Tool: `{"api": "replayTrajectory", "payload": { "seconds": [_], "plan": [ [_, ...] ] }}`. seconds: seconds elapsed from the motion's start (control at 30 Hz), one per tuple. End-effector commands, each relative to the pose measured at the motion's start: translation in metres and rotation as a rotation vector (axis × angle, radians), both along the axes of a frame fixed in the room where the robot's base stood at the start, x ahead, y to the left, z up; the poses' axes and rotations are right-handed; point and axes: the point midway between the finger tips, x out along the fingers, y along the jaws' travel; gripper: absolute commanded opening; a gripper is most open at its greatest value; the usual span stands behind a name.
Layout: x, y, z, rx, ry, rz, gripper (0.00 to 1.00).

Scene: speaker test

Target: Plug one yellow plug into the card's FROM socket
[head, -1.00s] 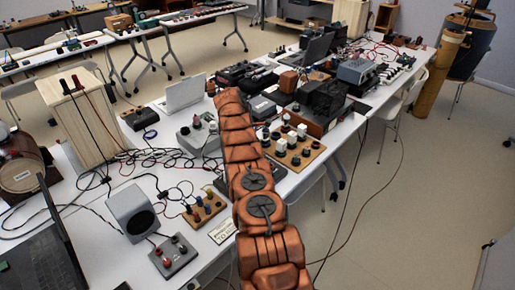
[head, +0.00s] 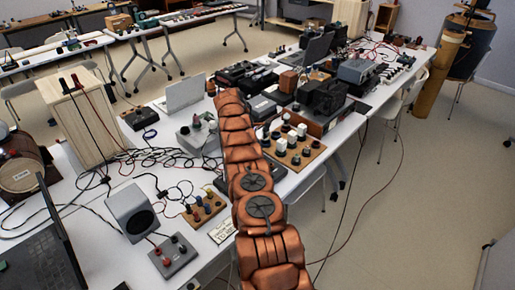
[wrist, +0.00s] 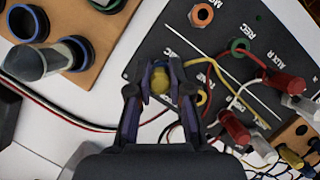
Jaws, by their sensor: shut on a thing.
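My gripper (wrist: 164,68) is shut on a yellow plug (wrist: 160,82) in the wrist view. The plug is between the fingertips, over a dark panel (wrist: 172,28) with labelled sockets. Whether its tip is in a socket cannot be told. A yellow-ringed socket (wrist: 201,97) shows just right of the fingers, partly hidden. A green-ringed socket (wrist: 240,46) and an orange one (wrist: 202,14) are farther right and up. A small printed card (head: 222,231) lies on the table in the head view; its text is too small to read. My gripper is hidden in the head view.
Red plugs (wrist: 236,127) and white plugs stand at the panel's right, with yellow and white leads. A wooden board with blue-ringed posts (wrist: 30,24) is at upper left. A speaker (head: 131,212) and tangled black cables (head: 150,160) lie left of my arm.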

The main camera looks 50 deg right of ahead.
Motion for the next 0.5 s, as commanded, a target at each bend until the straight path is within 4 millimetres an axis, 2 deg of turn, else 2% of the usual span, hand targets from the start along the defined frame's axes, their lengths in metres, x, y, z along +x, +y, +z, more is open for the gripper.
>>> {"api": "replayTrajectory", "payload": {
  "seconds": [0.5],
  "plan": [
    [0.0000,0.0003,-0.0085,0.001,0.001,0.001,0.00]
  ]
}}
